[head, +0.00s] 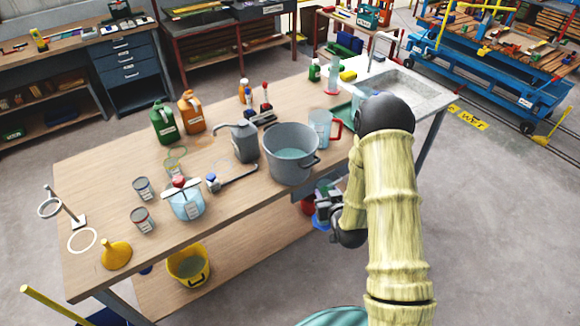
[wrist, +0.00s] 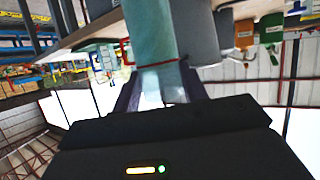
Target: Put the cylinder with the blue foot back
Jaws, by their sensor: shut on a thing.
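In the wrist view my gripper (wrist: 160,84) is shut on a tall translucent teal cylinder (wrist: 152,32), with a dark finger on each side of its clear lower part. Its foot is hidden in that view. In the head view my gripper (head: 332,205) is beside the table's front edge, below the tabletop, mostly hidden by my arm. A small blue part (head: 319,219) shows beside it; I cannot tell for sure that it is the cylinder's foot. Another clear cylinder with a red foot (head: 332,82) stands upright at the table's back, near the sink.
A grey bucket (head: 291,155) stands near the table's front edge, beside a clear jug with a red handle (head: 321,127). A sink (head: 400,88) is at the right end. A green bottle (head: 314,70) stands by the red-footed cylinder.

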